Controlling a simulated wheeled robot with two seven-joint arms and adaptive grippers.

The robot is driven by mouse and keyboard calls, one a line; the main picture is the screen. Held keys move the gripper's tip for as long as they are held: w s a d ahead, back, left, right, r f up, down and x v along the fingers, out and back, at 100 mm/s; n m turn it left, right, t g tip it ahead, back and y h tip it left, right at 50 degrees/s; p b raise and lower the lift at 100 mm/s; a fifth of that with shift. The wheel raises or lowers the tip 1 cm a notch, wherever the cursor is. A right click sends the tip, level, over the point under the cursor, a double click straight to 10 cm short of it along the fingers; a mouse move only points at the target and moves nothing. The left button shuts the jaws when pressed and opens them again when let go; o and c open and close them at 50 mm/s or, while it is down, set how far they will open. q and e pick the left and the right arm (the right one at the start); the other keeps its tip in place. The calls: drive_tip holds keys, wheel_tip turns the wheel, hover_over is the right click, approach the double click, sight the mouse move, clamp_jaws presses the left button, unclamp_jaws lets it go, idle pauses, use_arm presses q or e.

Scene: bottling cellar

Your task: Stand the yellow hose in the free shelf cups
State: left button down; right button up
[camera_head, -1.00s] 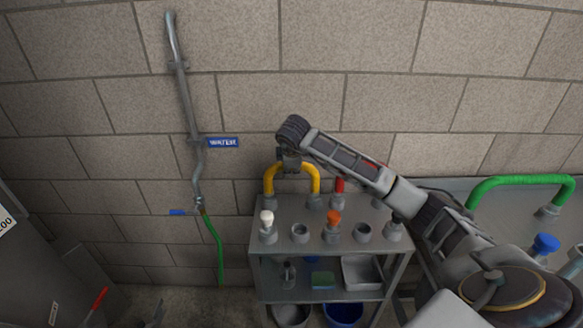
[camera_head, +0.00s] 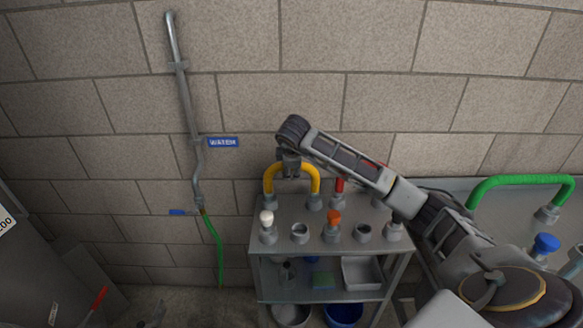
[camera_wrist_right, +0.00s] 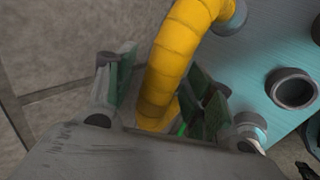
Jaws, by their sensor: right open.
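The yellow hose (camera_head: 314,176) stands as an upright arch at the back left of the grey shelf unit's top, its two ends down in grey cups. My right gripper (camera_head: 291,167) is at the top of the arch. In the right wrist view the hose (camera_wrist_right: 176,55) passes between the two green-padded fingers of the right gripper (camera_wrist_right: 165,92), which are open and apart. Two empty cups show in the front row, one left (camera_head: 300,233) and one right (camera_head: 363,233). My left gripper is not in view.
White (camera_head: 266,218), orange (camera_head: 333,218) and red (camera_head: 339,186) plugs stand in other cups. My right forearm hides part of the back right. A green hose (camera_head: 520,180) arches over the bench at right. A water pipe (camera_head: 186,100) runs down the wall.

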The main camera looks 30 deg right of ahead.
drive_tip(key=v, duration=1.2)
drive_tip(key=shift+f, duration=0.1)
idle(0.4)
